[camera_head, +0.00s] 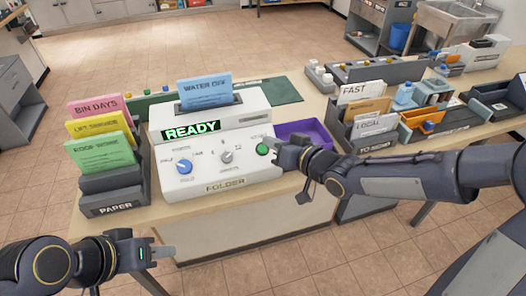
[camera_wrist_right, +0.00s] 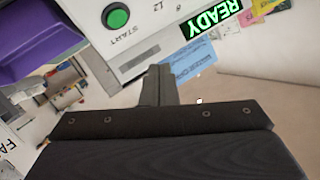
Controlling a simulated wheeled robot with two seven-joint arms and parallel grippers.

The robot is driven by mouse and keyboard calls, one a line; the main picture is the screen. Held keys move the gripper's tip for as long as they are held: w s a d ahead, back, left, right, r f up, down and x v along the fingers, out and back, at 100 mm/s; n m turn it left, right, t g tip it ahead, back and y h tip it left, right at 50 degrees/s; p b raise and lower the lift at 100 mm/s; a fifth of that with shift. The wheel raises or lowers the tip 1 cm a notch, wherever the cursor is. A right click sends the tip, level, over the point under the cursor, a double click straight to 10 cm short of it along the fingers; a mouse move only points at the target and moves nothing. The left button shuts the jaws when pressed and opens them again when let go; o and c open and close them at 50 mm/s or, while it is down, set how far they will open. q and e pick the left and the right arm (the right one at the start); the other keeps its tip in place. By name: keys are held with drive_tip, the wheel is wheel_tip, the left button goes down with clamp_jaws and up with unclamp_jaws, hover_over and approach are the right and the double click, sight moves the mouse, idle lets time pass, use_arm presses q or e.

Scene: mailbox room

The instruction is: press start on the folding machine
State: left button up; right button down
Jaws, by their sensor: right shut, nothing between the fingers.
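The folding machine (camera_head: 215,175) is a white box labelled FOLDER on the counter. Its display (camera_head: 192,131) reads READY in green. A blue WATER OFF sheet (camera_head: 204,88) stands in its top slot. The green start button (camera_head: 262,149) is at the right of its front panel; in the right wrist view the button (camera_wrist_right: 117,17) shows above the label START. My right gripper (camera_head: 277,154) is just right of the button in the head view. Its shut, empty fingers (camera_wrist_right: 159,84) point toward the panel; contact is not visible. My left gripper (camera_head: 165,254) is low at the left, away from the machine; its finger gap is unclear.
A PAPER rack (camera_head: 113,205) with pink, yellow and green sheets stands left of the machine. A purple tray (camera_head: 312,134) is behind my right gripper. The front panel also has blue and grey knobs.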

sight(263, 149)
drive_tip(key=w+f+b, duration=0.2)
drive_tip(key=f, duration=0.1)
drive_tip(key=w+a+f+b, duration=0.1)
drive_tip(key=f, duration=0.1)
drive_tip(key=shift+w+f, duration=0.25)
drive_tip(key=shift+w, duration=0.05)
drive_tip(key=shift+f+b, duration=0.1)
drive_tip(key=shift+b, duration=0.25)
idle(1.5)
drive_tip(key=shift+w+a+f, duration=0.1)
drive_tip(key=shift+w+f, duration=0.1)
drive_tip(key=shift+f, duration=0.05)
drive_tip(key=shift+w+f+b, duration=0.2)
drive_tip(key=shift+f+b, duration=0.15)
drive_tip(key=shift+b, duration=0.25)
idle(0.4)
drive_tip(key=shift+r, duration=0.1)
drive_tip(key=shift+s+r+p, duration=0.4)
drive_tip(key=shift+r, duration=0.2)
idle(0.3)
